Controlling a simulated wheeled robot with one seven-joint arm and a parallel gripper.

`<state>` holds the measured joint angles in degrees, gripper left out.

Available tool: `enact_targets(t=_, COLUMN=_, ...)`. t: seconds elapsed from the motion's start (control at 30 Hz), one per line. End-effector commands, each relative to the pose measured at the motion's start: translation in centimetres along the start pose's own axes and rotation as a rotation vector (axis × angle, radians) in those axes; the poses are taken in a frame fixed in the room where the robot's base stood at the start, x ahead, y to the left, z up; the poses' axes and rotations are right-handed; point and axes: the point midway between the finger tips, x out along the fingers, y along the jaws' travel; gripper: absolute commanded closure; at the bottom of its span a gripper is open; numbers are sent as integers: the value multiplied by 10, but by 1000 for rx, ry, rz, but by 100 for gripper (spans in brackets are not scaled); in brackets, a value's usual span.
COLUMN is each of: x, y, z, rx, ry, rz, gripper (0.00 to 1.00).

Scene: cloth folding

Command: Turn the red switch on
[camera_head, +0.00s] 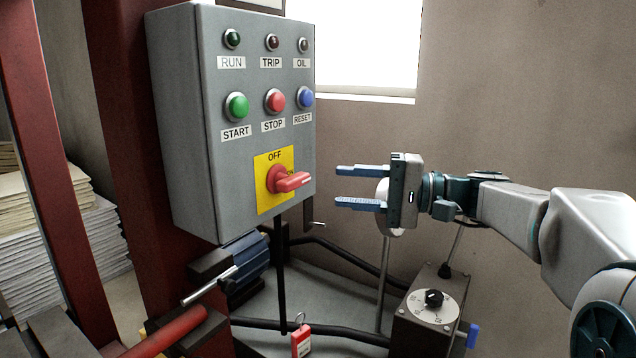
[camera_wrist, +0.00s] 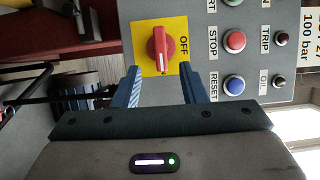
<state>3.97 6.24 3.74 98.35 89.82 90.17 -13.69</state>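The red switch (camera_head: 290,180) is a rotary knob on a yellow plate (camera_head: 266,206) on the front of a grey control box. In the wrist view the red switch (camera_wrist: 161,48) appears ahead, between the two fingers (camera_wrist: 160,70).
Above the switch are the green START (camera_head: 237,106), red STOP (camera_head: 275,101) and blue RESET (camera_head: 305,97) buttons, with lamps over them. A dial box (camera_head: 430,318) and a thin upright rod (camera_head: 384,280) stand below my gripper.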

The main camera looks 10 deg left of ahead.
Motion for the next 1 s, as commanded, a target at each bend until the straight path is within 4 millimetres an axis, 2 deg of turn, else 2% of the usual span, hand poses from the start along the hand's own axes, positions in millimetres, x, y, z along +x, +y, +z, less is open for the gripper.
enact_targets(t=0.1, x=-20, y=0, z=0, rx=1, ry=2, rz=-1, gripper=62)
enact_targets(t=0.23, x=-33, y=0, z=0, rx=1, ry=0, rz=-1, gripper=62)
enact_targets(t=0.7, x=-36, y=0, z=3, rx=6, ry=1, rz=19, gripper=62)
enact_targets(t=0.87, x=-32, y=10, z=24, rx=54, ry=27, rz=185, gripper=62)
enact_targets(t=1.0, x=-40, y=35, z=58, rx=105, ry=73, rz=452, gripper=62)
